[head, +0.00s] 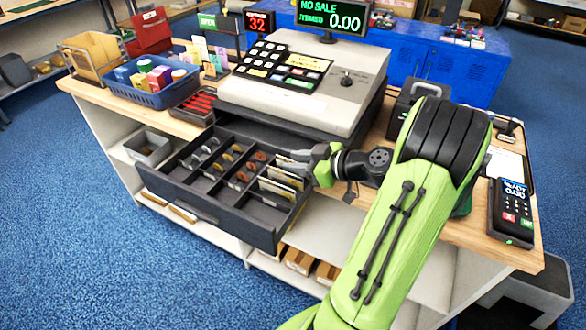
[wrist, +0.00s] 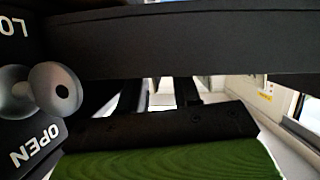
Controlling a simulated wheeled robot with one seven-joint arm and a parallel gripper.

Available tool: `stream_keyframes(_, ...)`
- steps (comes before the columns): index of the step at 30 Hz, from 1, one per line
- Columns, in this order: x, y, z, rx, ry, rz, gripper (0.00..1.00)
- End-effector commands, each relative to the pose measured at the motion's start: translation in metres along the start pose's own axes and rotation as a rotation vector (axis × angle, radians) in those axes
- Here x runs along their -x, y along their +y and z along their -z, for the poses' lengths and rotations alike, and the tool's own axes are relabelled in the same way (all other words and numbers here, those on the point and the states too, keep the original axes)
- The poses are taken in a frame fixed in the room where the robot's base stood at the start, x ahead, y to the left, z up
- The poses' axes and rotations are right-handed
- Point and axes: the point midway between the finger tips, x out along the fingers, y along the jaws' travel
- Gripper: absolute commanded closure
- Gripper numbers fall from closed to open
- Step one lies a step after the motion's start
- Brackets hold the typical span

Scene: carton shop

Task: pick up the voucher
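The black cash drawer (head: 205,208) stands pulled out under the register. Upright pale paper slips (head: 280,182) stand in its right-hand compartments; I cannot tell which of them is the voucher. My gripper (head: 291,160) is at the back right of the drawer, close to the slips, with its grey fingers pointing left. In the wrist view, the two dark fingers of my gripper (wrist: 160,92) stand apart with a bright gap between them. No slip shows between them. A black bar crosses above, and no voucher can be made out there.
The grey register (head: 300,95) stands just behind the drawer. Coins lie in the drawer's other compartments. A blue basket (head: 155,95) is at the left and a card terminal (head: 512,212) at the right. A lock marked OPEN (wrist: 45,95) is close in the wrist view.

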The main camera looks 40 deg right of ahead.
Motion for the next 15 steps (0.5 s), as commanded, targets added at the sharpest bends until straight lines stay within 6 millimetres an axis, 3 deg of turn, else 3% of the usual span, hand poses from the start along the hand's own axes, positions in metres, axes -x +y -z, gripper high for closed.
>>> stream_keyframes(3,-0.0104,-0.0002,-0.0001,0.0,0.0,0.0,0.68)
stream_keyframes(8,-0.0102,0.0001,0.0001,0.0,-0.001,-0.001,0.68)
stream_keyframes(15,-0.0098,0.0002,0.0001,0.0,-0.001,-0.001,1.0)
